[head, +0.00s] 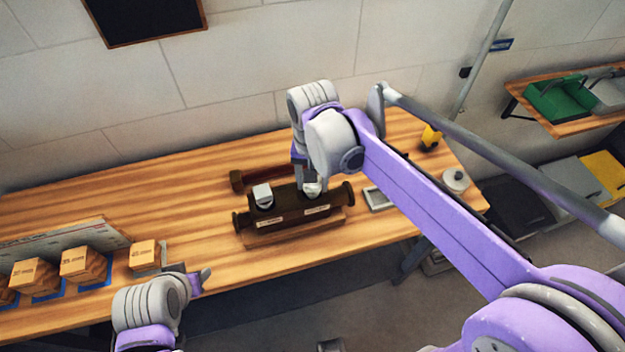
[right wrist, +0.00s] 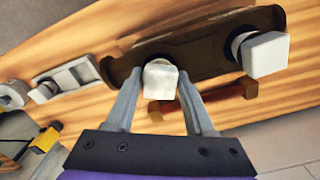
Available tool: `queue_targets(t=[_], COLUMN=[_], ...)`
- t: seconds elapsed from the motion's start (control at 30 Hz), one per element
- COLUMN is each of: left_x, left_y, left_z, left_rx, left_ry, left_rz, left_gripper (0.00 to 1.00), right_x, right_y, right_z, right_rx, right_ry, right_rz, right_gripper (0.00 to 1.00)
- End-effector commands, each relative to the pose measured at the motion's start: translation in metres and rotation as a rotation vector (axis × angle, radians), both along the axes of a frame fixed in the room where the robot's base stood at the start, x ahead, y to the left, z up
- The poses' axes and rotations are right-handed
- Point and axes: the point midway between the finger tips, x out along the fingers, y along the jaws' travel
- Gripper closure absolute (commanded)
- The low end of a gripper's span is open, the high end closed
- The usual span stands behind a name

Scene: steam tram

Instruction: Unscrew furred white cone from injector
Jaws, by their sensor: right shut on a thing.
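The dark brown injector (head: 285,213) lies on a wooden cradle on the bench, and its body also shows in the right wrist view (right wrist: 205,58). An off-white piece with a mottled surface, which looks like the furred cone (right wrist: 160,80), stands on the injector. My right gripper (head: 312,186) is shut on it from above, with a finger on each side. A second, smoother white block (head: 262,194) sits at the injector's other end and is large in the right wrist view (right wrist: 265,54). My left gripper (head: 183,267) looks open and empty near the bench's front edge.
A dark red-handled tool (head: 265,176) lies behind the injector. A small grey tray (head: 379,198), a white round pot (head: 455,180) and a yellow item (head: 430,137) are to the right. Several wooden blocks (head: 84,263) stand at the left. The bench's back left is clear.

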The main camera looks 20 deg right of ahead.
Motion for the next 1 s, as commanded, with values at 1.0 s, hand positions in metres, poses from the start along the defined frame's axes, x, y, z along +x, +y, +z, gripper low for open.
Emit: queue_targets(t=[1.0], left_x=[0.019], left_y=[0.0], left_z=[0.04], left_rx=[0.0], left_ry=[-0.036], left_rz=[0.0], left_gripper=[0.5], right_x=[0.001], right_y=[0.0], right_z=[0.054], right_rx=[0.0], right_ry=[-0.002], right_rz=[0.0], right_gripper=[1.0])
